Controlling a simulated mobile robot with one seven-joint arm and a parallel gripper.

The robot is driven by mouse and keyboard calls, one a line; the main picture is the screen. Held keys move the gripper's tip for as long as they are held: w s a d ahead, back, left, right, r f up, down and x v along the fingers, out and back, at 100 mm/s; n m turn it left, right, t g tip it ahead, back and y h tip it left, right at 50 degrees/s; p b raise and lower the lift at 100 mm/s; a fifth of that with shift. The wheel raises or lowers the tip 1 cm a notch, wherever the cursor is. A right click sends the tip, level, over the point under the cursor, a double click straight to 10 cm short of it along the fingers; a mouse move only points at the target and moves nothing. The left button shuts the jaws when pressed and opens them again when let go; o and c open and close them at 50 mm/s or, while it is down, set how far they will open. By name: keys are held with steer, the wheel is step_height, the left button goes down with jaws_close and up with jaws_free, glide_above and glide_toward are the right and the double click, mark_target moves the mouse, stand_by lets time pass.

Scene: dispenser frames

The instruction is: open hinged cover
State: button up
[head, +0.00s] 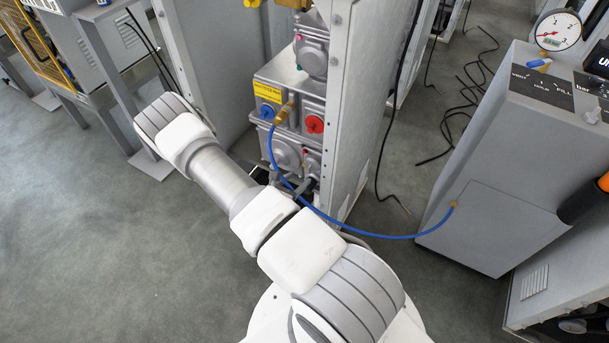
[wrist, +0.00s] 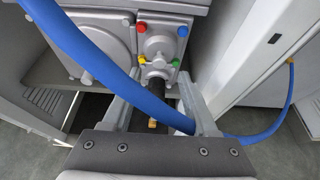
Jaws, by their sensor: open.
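My gripper (wrist: 159,82) is open in the wrist view, its two grey fingers pointing at a grey square housing (wrist: 161,38) with red, blue, yellow and green dots around a round boss. A dark cylinder (wrist: 158,92) with a brass end shows between the fingers, and I see no grip on it. A blue hose (wrist: 88,52) crosses in front of the left finger. I cannot tell which part is the hinged cover. In the head view the grey meter housing (head: 286,158) stands low in the dispenser frame; my arm hides most of the gripper there.
The blue hose (head: 372,234) hangs from a brass fitting across to a grey cart (head: 500,150) with a gauge (head: 558,31). The frame's upright panel (head: 362,90) stands close right of the housing. Black cables lie on the floor. Open floor (head: 110,230) is left.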

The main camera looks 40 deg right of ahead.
mark_target(307, 171)
steer(key=b+x, duration=0.1)
steer(key=x, duration=0.4)
steer(key=shift+w+d, duration=0.1)
jaws_close()
stand_by(1.3)
